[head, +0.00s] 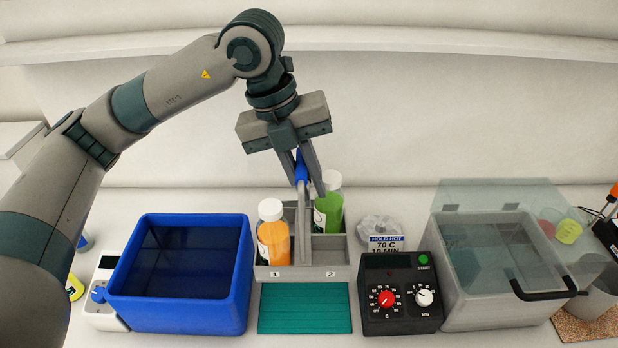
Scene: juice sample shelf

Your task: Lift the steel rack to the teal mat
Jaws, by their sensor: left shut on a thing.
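The steel rack (322,274) is a grey carrier with compartments numbered 1 and 2 and a blue-gripped centre handle (301,168). An orange juice bottle (273,238) with a white cap stands in compartment 1. A green juice bottle (329,212) stands in compartment 2, towards its back. My left gripper (303,170) points down from above and is shut on the rack's handle. The teal mat (305,309) lies just in front of the rack, its surface bare. I cannot tell whether the rack touches the counter. My right gripper is not in view.
A blue bin (244,290) stands close left of the rack and mat. A black heater control box (401,315) with red and white knobs stands to the right. Beyond it is a grey bath with a clear lid (497,197).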

